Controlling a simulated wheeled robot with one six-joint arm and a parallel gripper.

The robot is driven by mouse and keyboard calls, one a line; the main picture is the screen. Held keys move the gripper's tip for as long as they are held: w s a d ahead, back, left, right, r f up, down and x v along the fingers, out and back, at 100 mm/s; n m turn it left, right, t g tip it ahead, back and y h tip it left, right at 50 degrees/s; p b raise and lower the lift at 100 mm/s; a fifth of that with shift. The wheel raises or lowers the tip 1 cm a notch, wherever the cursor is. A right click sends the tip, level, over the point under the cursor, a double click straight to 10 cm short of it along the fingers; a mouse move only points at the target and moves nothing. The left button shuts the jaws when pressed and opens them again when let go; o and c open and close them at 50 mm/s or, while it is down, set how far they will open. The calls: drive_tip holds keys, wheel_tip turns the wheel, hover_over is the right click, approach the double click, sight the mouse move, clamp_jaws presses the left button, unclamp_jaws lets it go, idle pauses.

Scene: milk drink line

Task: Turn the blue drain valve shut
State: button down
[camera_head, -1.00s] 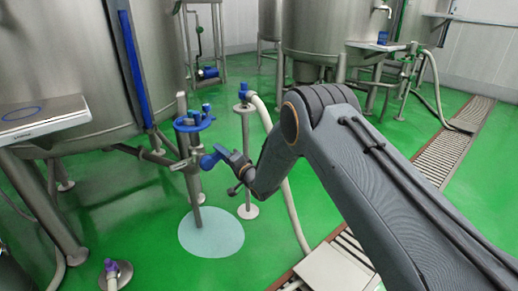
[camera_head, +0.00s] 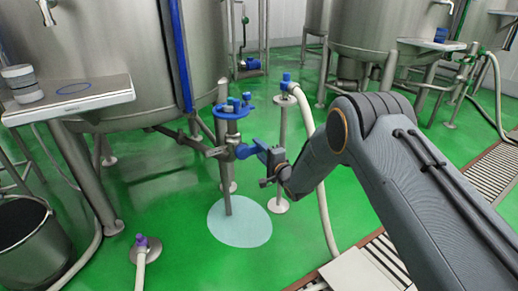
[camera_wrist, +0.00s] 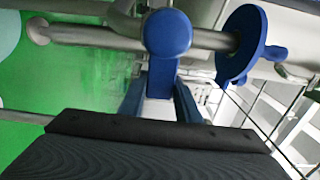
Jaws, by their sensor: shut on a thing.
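My gripper (camera_head: 262,150) is at the valve's right side in the head view. In the wrist view, the valve's round blue hub (camera_wrist: 167,32) is at top centre, and its blue lever (camera_wrist: 161,75) runs down between my gripper's fingers (camera_wrist: 158,103). My gripper is shut on the lever.
A pale round patch (camera_head: 240,222) lies on the green floor under the valve. A hose post (camera_head: 282,130) with a white hose (camera_head: 318,160) stands close to my arm. A bucket (camera_head: 30,240) and a shelf (camera_head: 70,102) are at left. A drain grating (camera_head: 375,250) crosses the floor at right.

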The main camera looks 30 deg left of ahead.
drive_tip(key=shift+f, duration=0.1)
drive_tip(key=c, duration=1.3)
unclamp_jaws()
drive_tip(key=shift+c, duration=0.2)
drive_tip(key=p+v, duration=0.2)
drive_tip(key=v, duration=0.5)
drive_tip(key=shift+s+d, duration=0.2)
drive_tip(key=shift+d, duration=0.15)
